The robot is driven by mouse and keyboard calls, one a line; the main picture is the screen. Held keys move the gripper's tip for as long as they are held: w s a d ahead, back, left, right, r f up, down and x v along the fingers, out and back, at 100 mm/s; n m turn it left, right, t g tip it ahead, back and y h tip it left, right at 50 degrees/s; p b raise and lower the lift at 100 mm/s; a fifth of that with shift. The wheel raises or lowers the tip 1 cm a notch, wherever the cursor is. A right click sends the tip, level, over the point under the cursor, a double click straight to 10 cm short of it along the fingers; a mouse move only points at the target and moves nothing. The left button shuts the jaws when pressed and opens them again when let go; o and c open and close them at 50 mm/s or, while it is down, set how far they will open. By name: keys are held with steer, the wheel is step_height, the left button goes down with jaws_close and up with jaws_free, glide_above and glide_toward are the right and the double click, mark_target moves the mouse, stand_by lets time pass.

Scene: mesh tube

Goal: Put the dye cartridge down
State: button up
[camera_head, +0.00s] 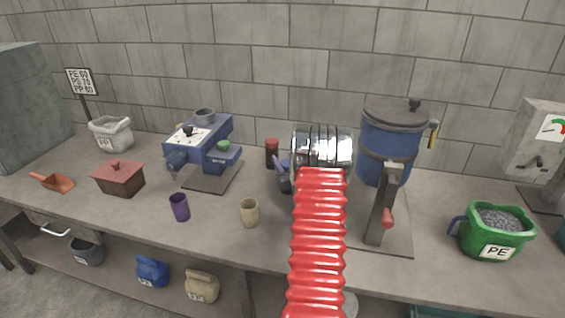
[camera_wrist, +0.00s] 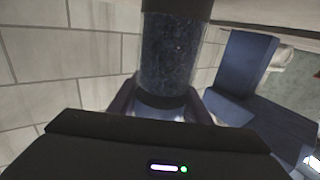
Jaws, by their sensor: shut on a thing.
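The dye cartridge (camera_wrist: 170,50) is a clear tube with dark, speckled contents and dark end caps. In the wrist view it stands between the fingers of my gripper (camera_wrist: 165,105), which is shut on it. In the head view my gripper (camera_head: 283,177) shows as dark blue fingers, largely behind my silver wrist and red arm sleeve. A dark red-capped cylinder (camera_head: 272,153) beside the fingers looks like the same cartridge, upright. Whether its base touches the bench cannot be told.
On the bench (camera_head: 215,245), a blue machine (camera_head: 205,140) stands left, a blue lidded tank (camera_head: 388,140) right. A purple cup (camera_head: 180,207) and a beige cup (camera_head: 249,212) stand in front. A red-brown box (camera_head: 119,178) and green PE bucket (camera_head: 492,232) stand farther out.

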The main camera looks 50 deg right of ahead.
steer(key=o, duration=1.5)
steer(key=shift+s+a+r, duration=0.1)
steer(key=shift+s+a, duration=0.1)
steer(key=shift+s, duration=0.2)
steer(key=v, duration=1.1)
steer(key=shift+a, duration=0.1)
steer(key=shift+w, duration=0.1)
